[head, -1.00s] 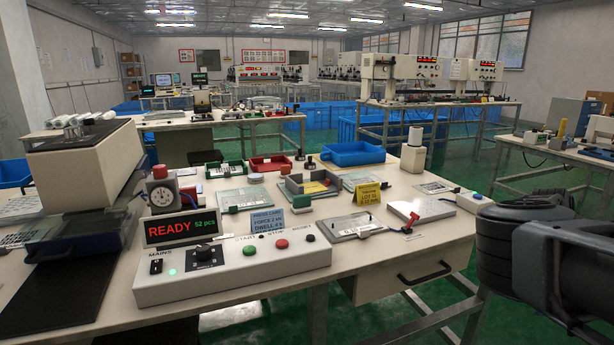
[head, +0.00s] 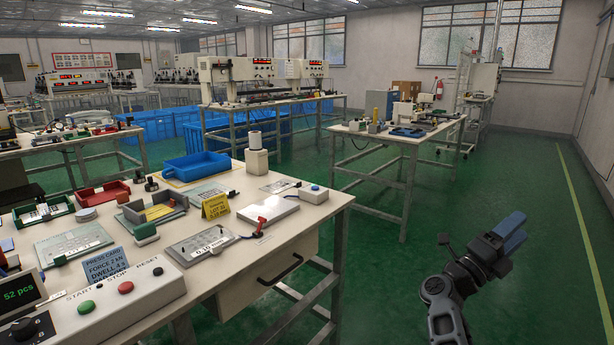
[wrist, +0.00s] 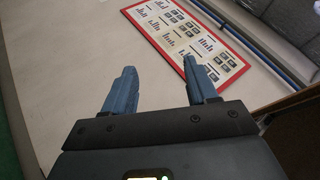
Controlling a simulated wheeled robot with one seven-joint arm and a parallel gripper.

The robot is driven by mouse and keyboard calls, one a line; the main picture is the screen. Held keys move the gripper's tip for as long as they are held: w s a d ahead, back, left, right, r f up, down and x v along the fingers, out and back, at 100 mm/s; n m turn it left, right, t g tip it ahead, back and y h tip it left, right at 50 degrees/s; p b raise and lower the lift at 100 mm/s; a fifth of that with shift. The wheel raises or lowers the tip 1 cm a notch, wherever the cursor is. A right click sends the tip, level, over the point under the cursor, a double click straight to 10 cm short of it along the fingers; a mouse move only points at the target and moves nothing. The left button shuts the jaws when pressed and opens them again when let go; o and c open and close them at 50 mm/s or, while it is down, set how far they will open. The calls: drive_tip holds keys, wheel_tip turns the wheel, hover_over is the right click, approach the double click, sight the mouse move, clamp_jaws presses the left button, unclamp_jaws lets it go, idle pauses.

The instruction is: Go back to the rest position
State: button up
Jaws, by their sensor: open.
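My gripper (head: 506,235) is at the lower right of the head view, out over the green floor to the right of the near bench and touching nothing. Its blue fingers point up and to the right. In the wrist view the two blue fingers (wrist: 160,90) stand apart with nothing between them. Behind them that view shows a pale wall and a red-framed board (wrist: 190,42) with small charts.
The near bench (head: 265,208) holds a control box (head: 110,305), a blue tray (head: 196,167) and a yellow card (head: 215,206). Another bench (head: 400,137) stands behind. The green floor (head: 560,190) at right is clear up to the wall.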

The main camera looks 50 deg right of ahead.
drive_tip(key=w+a+n+t+y+p, duration=0.1)
drive_tip(key=w+a+n+t+y, duration=0.3)
drive_tip(key=a+n+t, duration=1)
drive_tip(key=w+a+n+t+y+p, duration=0.1)
drive_tip(key=w+a+n+t+y, duration=0.3)
drive_tip(key=a+n+t, duration=1)
drive_tip(key=s+a+f+n+y+p, duration=0.1)
drive_tip(key=s+a+n+y, duration=0.5)
drive_tip(key=a, duration=0.5)
drive_tip(key=s+a+f+n+y+p, duration=0.1)
drive_tip(key=s+a+f+n+y, duration=0.1)
drive_tip(key=s+a+n+y, duration=0.5)
drive_tip(key=a+n, duration=0.2)
drive_tip(key=a, duration=0.1)
drive_tip(key=shift+a+f, duration=0.2)
drive_tip(key=shift+a, duration=0.15)
drive_tip(key=shift+c, duration=0.3)
